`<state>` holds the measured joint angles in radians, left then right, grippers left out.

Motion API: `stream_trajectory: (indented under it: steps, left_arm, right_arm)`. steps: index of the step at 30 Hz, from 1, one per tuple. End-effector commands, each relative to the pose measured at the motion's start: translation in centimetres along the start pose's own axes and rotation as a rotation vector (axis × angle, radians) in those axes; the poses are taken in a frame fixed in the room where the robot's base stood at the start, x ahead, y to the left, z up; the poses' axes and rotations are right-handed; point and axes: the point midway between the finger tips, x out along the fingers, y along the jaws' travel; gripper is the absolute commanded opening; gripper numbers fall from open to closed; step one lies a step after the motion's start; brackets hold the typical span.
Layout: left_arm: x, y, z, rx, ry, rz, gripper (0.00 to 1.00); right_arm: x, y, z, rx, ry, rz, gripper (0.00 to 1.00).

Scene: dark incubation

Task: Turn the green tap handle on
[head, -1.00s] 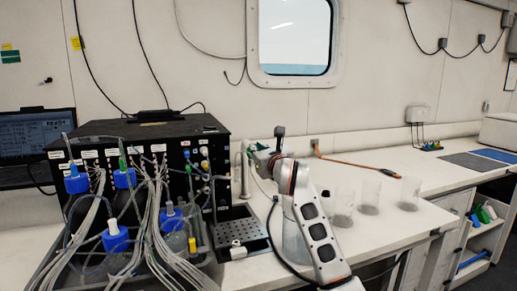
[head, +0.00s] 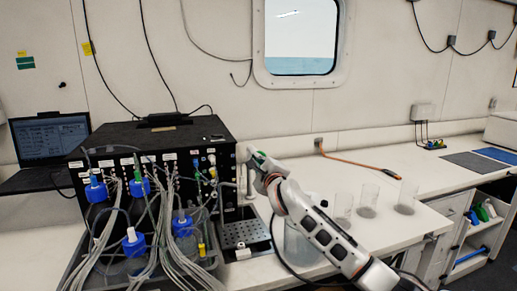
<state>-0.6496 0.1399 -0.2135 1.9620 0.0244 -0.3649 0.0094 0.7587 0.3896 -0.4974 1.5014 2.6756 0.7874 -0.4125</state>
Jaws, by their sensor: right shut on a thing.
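My right gripper (head: 258,163) is at the right end of the black instrument box, just above a slim metal post (head: 250,181). It is shut, and a small patch of green, the green tap handle (head: 250,152), shows at its fingertips. The handle is mostly hidden by the fingers, and its angle cannot be made out. A small green fitting (head: 197,173) is on the box's front panel, to the left and apart from the gripper. My left gripper is not in view.
The black instrument box (head: 150,140) has several blue-capped bottles (head: 96,190) and bundled tubes in front. A perforated drip tray (head: 243,233) lies below the gripper. Clear beakers (head: 368,200) stand on the bench to the right.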

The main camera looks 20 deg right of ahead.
Motion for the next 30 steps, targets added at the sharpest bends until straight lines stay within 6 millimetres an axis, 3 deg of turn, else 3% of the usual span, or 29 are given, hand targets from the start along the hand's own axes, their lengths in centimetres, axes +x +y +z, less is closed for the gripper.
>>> stream_trajectory:
  steps: [1, 5, 13, 28, 29, 30]
  left_arm:
    - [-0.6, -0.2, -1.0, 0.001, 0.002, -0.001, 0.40]
    - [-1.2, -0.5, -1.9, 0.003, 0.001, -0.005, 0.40]
    - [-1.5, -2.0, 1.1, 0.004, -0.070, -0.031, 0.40]
    - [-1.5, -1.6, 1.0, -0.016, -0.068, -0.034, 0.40]
    - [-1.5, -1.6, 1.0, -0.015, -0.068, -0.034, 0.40]
    - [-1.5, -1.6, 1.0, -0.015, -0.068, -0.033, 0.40]
  right_arm:
    - [0.0, -0.2, 0.1, -0.032, 0.002, 0.003, 0.00]
    - [0.0, 0.2, 0.0, -0.100, 0.003, 0.003, 0.00]
    - [0.0, 0.6, -0.1, -0.178, 0.000, 0.002, 0.00]
    - [0.0, 0.7, -0.1, -0.192, 0.001, 0.001, 0.00]
    - [0.0, 0.7, -0.1, -0.192, 0.001, 0.001, 0.17]
    - [0.0, 0.7, -0.1, -0.192, 0.000, 0.001, 0.26]
